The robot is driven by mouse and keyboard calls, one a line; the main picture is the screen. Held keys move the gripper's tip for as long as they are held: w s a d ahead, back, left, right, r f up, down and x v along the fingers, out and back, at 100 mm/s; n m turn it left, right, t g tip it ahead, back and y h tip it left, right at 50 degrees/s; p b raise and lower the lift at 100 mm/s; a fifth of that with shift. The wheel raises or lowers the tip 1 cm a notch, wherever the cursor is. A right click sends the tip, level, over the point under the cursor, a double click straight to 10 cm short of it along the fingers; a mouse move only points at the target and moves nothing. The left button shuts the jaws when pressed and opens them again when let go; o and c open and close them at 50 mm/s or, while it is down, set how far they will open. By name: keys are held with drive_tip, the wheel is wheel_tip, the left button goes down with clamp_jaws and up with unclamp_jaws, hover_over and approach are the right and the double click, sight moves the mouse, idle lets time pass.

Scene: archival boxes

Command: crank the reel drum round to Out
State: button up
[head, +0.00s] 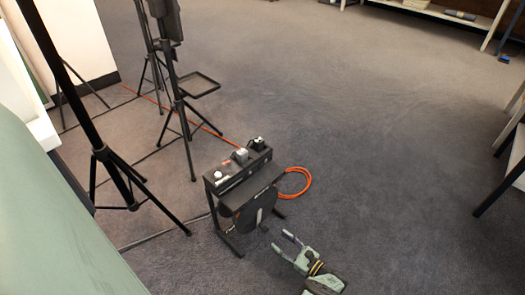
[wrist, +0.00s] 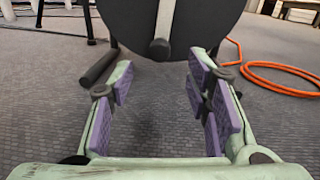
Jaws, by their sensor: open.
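The reel drum (head: 254,212) is a dark disc in a black floor-standing frame with a box on top, in the middle of the head view. In the wrist view the drum (wrist: 185,18) fills the top centre. A crank handle with a dark, rounded knob (wrist: 160,48) stands at the drum's lower part, pointing towards me. My gripper (head: 282,241) is in front of the drum, to its lower right. In the wrist view my gripper (wrist: 160,75) is open, with purple pads either side of empty space and the knob between and beyond the tips. I cannot read any Out mark.
A coiled orange cable (head: 297,184) lies on the carpet right of the reel. Black tripod stands (head: 103,155) and a stand with a small tray (head: 197,84) are behind and left. Carpet to the right is clear, up to a table (head: 513,150).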

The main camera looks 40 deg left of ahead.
sight(265, 229)
drive_tip(key=a+b, duration=0.1)
drive_tip(key=a, duration=0.8)
drive_tip(key=shift+w+a+b, duration=0.1)
drive_tip(key=shift+b, duration=0.2)
clamp_jaws()
idle(0.4)
